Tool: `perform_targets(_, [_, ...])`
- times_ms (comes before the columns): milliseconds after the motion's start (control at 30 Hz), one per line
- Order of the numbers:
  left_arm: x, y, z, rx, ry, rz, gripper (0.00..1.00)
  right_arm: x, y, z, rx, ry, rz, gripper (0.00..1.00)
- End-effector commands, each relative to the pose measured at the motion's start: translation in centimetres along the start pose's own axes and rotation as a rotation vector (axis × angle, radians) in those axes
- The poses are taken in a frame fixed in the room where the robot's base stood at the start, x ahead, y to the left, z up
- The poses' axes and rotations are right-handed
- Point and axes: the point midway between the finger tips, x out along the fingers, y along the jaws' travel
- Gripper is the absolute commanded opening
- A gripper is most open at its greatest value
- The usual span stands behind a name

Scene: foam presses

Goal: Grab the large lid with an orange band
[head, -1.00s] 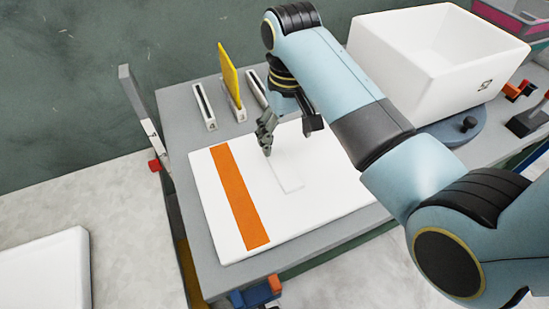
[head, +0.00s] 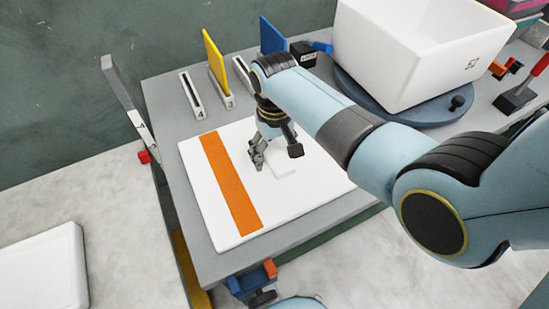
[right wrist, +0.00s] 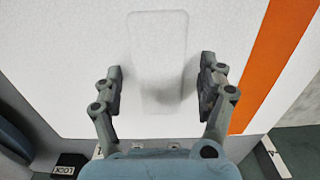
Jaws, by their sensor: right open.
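The large white lid (head: 225,229) with an orange band (head: 229,184) lies flat on the grey table. A small raised rectangular grip (head: 284,169) shows near the middle of the lid. In the right wrist view the lid (right wrist: 65,60) fills most of the picture, with its orange band (right wrist: 270,70) on the right. My right gripper (head: 257,160) is over the lid, at the raised grip. In the right wrist view my right gripper (right wrist: 160,85) is open, its fingers on either side of the raised grip (right wrist: 158,50). I cannot tell contact. My left gripper is not in view.
A white foam box (head: 410,60) stands on a blue-grey turntable (head: 432,113) at the back right. Yellow (head: 216,62) and blue (head: 272,38) panels stand in slotted holders behind the lid. Another white piece (head: 45,270) lies at the lower left.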

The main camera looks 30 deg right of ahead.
Motion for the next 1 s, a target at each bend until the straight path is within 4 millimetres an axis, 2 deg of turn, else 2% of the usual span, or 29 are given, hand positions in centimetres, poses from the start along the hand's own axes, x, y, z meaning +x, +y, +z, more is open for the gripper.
perform_targets(67, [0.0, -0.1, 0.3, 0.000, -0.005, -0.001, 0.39, 0.0, 0.0, 0.0, 0.000, 0.000, 0.000, 0.74])
perform_targets(500, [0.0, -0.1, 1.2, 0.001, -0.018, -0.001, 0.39, 0.0, 0.0, 0.1, 0.000, -0.001, 0.000, 0.16])
perform_targets(833, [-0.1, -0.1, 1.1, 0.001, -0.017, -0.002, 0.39, -0.3, 0.0, 0.1, 0.000, -0.001, 0.000, 0.14])
perform_targets(1000, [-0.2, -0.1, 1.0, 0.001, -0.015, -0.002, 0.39, -2.4, 0.0, -0.1, 0.001, 0.003, 0.000, 0.14])
